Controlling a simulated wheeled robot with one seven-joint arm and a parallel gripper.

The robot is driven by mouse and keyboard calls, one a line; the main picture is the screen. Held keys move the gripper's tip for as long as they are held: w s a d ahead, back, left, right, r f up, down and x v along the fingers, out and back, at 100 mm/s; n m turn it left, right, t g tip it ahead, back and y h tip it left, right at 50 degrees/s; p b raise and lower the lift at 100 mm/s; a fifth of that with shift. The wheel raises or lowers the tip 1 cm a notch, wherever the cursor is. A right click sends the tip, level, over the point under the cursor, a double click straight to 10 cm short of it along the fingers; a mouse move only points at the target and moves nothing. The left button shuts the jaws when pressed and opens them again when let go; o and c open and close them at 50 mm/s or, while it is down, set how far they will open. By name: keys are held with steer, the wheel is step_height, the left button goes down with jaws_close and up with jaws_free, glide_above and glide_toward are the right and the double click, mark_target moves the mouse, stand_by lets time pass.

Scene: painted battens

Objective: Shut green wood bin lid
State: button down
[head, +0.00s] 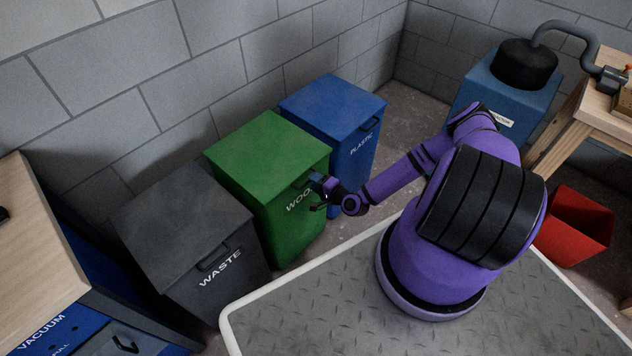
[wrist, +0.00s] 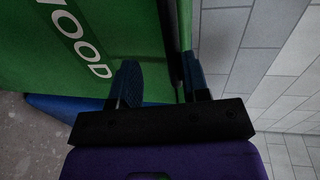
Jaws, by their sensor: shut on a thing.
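The green WOOD bin (head: 285,222) stands between two other bins against the wall. Its green lid (head: 265,145) lies over the top and looks flat or nearly so; whether it is fully down I cannot tell. My gripper (head: 322,190) is at the front edge of this bin, near its right corner. In the wrist view my gripper (wrist: 160,88) has one finger on the lettered front side and the other past the green lid edge (wrist: 187,70). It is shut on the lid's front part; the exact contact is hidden.
A dark grey WASTE bin (head: 190,235) stands to the left and a blue PLASTIC bin (head: 335,110) to the right. A red container (head: 575,225) is on the floor at right. A workbench (head: 30,245) is at the left. A narrow floor strip lies before the bins.

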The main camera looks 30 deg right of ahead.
steer(key=shift+s+d+f, duration=0.1)
steer(key=shift+s+f, duration=0.15)
steer(key=shift+f, duration=0.3)
steer(key=c, duration=1.1)
jaws_free()
steer(key=shift+c, duration=0.2)
steer(key=v, duration=1)
steer(key=shift+s+r, duration=0.15)
steer(key=shift+r, duration=0.25)
